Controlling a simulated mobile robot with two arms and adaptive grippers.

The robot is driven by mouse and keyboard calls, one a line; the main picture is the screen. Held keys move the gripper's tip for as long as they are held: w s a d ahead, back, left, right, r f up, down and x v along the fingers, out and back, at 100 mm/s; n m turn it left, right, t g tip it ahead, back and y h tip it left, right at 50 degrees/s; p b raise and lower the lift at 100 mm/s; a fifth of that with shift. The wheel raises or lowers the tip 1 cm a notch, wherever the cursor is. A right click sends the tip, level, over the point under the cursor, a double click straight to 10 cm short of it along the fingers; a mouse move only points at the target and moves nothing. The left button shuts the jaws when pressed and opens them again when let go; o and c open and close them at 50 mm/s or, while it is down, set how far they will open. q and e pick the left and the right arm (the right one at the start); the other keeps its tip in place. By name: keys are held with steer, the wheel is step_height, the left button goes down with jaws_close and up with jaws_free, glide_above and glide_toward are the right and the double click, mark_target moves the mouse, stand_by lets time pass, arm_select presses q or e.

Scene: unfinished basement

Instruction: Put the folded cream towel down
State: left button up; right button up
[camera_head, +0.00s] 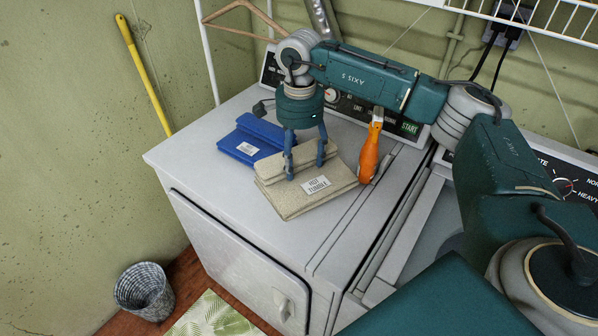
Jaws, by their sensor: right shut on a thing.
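The folded cream towel (297,200), with a white label on its front, is on or just above the top of the white dryer at the left. I cannot tell if its underside fully touches the top. My right gripper (306,171) points down at the towel's back part and is shut on it, with one finger on each side of a raised fold. My left gripper does not show.
A folded blue towel (250,140) with a label lies just behind and left on the dryer top (215,180). A washer adjoins on the right. The dryer's front left top is clear. A woven basket (144,290) is on the floor.

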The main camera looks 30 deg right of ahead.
mark_target(299, 167)
step_height(299, 167, down, 3)
steer(key=shift+a+p, duration=0.1)
steer(key=shift+p, duration=0.2)
step_height(299, 167, down, 3)
steer(key=shift+f+p, duration=0.2)
steer(key=shift+p, duration=0.4)
steer(key=shift+f, duration=0.35)
steer(key=shift+f, duration=0.15)
steer(key=o, duration=1.3)
